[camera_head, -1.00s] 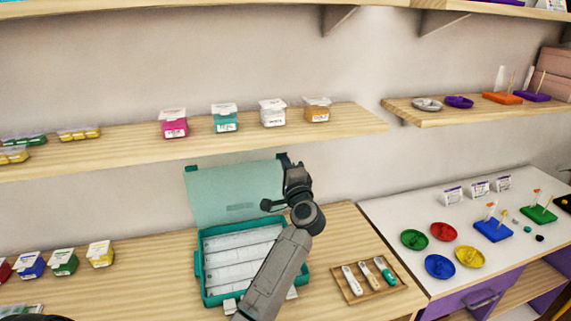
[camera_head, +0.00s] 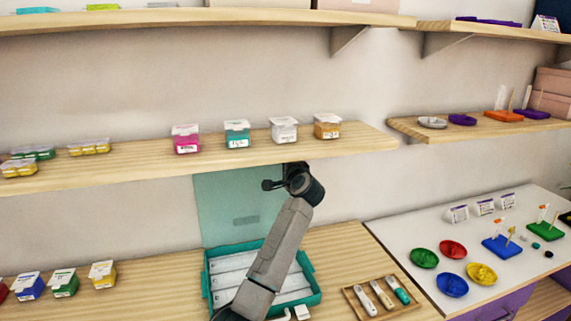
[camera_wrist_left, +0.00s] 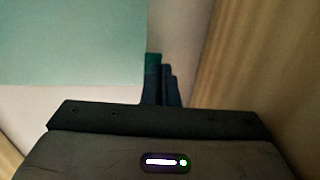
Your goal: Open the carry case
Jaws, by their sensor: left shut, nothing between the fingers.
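The carry case is teal, with its base (camera_head: 209,285) on the lower wooden counter and several long white compartments inside. Its pale teal translucent lid (camera_head: 225,205) stands raised, close to upright, at the back near the wall. The lid also fills the upper left of the left wrist view (camera_wrist_left: 70,40). My left gripper (camera_wrist_left: 162,82) is shut and empty beside the lid's edge, next to a small dark teal part; I cannot tell whether they touch. In the head view its fingers are mostly hidden behind my wrist, and my arm covers part of the case. My right gripper is not in view.
A wooden shelf (camera_head: 130,168) with several small boxes runs just above the lid and my gripper. A wooden tray (camera_head: 352,298) with tools lies right of the case. A white-topped table (camera_head: 400,235) with coloured dishes stands farther right. Small boxes stand left of the case.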

